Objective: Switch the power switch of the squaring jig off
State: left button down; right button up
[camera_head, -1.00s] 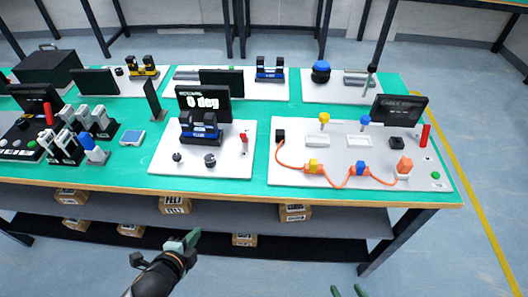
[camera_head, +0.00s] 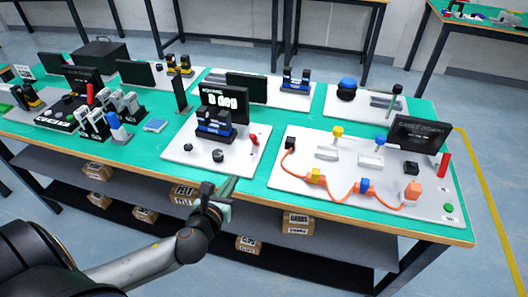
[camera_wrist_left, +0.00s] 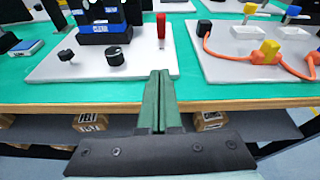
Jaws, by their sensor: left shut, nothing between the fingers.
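The squaring jig is a white board (camera_head: 183,168) near the table's front edge, with a black and blue clamp unit (camera_head: 213,130), dark knobs and a screen reading "0 deg" (camera_head: 223,102). Its red switch lever (camera_head: 253,139) stands at the board's right side. In the left wrist view the red lever (camera_wrist_left: 161,27) stands upright, just beyond the fingertips. My left gripper (camera_head: 231,184) is shut and empty in front of the table edge; its closed green fingers (camera_wrist_left: 160,80) point at the board's front right part, apart from the lever. My right gripper is not in view.
To the right is a white board (camera_head: 300,182) with an orange cable, coloured plugs and another red lever (camera_head: 443,165). To the left are several black and white switch units (camera_head: 93,122). Green tabletop (camera_head: 262,185) separates the two boards. Boxes (camera_head: 297,222) lie on the shelf below.

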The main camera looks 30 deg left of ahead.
aim_at(246, 166)
pick_arm(q)
jog(key=shift+w+d+r+m, duration=0.15)
jog(key=shift+w+r+m, duration=0.15)
jog(key=shift+m, duration=0.1)
jog(key=b+x, duration=0.1)
jog(key=x, duration=0.9)
jog(key=shift+w+a+r, duration=0.1)
jog(key=shift+w+r, duration=0.3)
jog(key=shift+w, duration=0.15)
jog(key=shift+w+a+r, duration=0.15)
jog(key=shift+w+r, duration=0.25)
jog(key=shift+w, duration=0.15)
jog(key=shift+w+a+r+p, duration=0.1)
jog(key=shift+w+r+p, duration=0.2)
jog(key=shift+w, duration=0.25)
